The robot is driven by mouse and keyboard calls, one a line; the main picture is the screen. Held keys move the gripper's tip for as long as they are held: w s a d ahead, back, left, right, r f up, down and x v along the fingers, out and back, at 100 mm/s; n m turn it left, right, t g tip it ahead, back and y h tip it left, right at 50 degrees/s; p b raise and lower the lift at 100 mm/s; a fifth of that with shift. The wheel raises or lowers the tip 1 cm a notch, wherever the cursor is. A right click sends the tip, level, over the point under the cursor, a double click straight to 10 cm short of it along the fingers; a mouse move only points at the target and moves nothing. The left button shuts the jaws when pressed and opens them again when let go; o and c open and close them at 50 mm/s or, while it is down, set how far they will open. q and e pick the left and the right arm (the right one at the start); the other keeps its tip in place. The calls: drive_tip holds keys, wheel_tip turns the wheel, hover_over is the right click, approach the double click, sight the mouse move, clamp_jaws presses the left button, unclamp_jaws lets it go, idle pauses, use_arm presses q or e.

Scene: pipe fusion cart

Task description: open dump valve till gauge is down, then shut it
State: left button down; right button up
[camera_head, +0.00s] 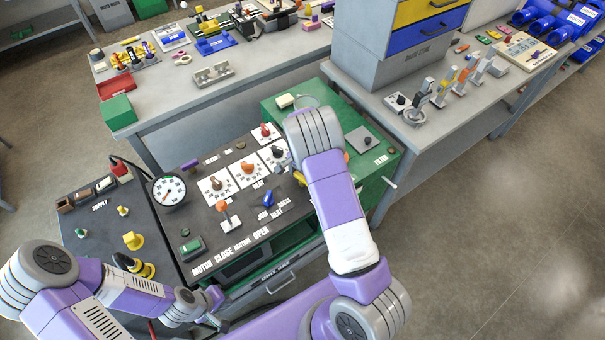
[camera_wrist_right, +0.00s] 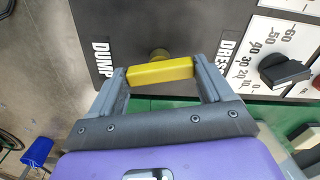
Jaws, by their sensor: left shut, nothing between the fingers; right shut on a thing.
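The dump valve has a yellow bar handle (camera_wrist_right: 162,72) on a round stem in the right wrist view, beside the DUMP label (camera_wrist_right: 102,62). My right gripper (camera_wrist_right: 160,80) is shut on this handle, one finger at each end of the bar. In the head view a bit of the yellow handle (camera_head: 300,178) shows beside my right arm, which hides most of the valve. The round white gauge (camera_head: 169,190) stands at the panel's left; its needle is too small to read surely. My left gripper (camera_head: 217,300) is shut and empty, low before the cart's front edge.
The dark control panel (camera_head: 229,218) carries several levers and knobs, with a green cabinet top (camera_head: 372,160) to its right. A dark supply panel (camera_head: 88,260) with yellow fittings is at left. Grey benches (camera_head: 190,90) with tools stand behind. Floor at right is clear.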

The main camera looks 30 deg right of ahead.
drive_tip(key=shift+m, duration=0.6)
drive_tip(key=o, duration=1)
drive_tip(key=shift+c, duration=0.2)
drive_tip(key=shift+r, duration=0.15)
wheel_tip(320, 180, up, 7)
drive_tip(key=shift+r+p, duration=0.2)
drive_tip(key=shift+p, duration=0.35)
